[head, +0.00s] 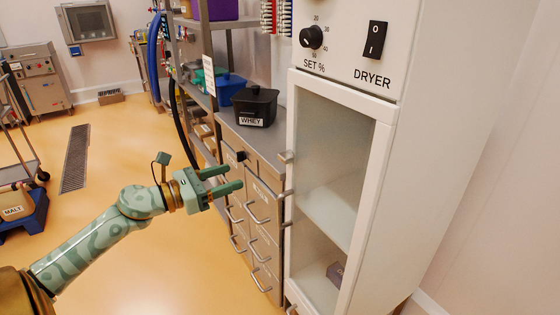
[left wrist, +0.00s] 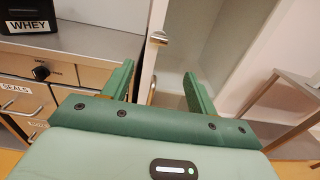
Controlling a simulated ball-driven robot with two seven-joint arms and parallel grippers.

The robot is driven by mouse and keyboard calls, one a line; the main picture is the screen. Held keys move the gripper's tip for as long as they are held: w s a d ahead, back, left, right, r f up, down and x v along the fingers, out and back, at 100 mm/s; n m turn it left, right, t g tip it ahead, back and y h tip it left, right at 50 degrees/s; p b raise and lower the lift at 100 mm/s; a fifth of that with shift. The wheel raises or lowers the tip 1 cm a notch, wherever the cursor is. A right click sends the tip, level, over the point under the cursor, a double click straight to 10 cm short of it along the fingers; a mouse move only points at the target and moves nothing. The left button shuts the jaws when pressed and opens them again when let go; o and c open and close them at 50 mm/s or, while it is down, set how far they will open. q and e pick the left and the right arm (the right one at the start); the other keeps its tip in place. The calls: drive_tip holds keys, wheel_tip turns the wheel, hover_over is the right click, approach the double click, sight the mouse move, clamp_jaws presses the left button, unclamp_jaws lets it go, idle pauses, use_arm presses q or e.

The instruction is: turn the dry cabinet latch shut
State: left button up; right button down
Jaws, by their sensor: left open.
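The white dry cabinet (head: 345,86) stands at the right with a glass-fronted door (head: 340,165). A small silver latch (head: 287,157) sits at the upper left edge of the door. It also shows in the left wrist view (left wrist: 158,38), beyond my fingertips, and its exact turn is hard to read. My left gripper (head: 236,178) is open and empty, left of the latch and apart from it. In the left wrist view its two green fingers (left wrist: 158,72) stand wide apart, with the cabinet's edge showing between them. My right gripper is not in view.
A steel drawer unit (head: 262,200) with protruding handles stands left of the cabinet. On its top is a black tub labelled WHEY (head: 255,106). A dial (head: 311,37) and a black switch (head: 376,40) are above the door. Open floor (head: 120,190) lies to the left.

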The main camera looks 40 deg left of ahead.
sight(281, 159)
use_arm(q)
drive_tip(key=b+x, duration=0.1)
drive_tip(key=x, duration=1.3)
drive_tip(key=shift+w, duration=0.5)
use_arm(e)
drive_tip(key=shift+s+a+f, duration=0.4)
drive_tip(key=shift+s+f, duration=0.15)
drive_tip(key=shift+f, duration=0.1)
use_arm(q)
drive_tip(key=shift+d, duration=0.1)
drive_tip(key=c, duration=1)
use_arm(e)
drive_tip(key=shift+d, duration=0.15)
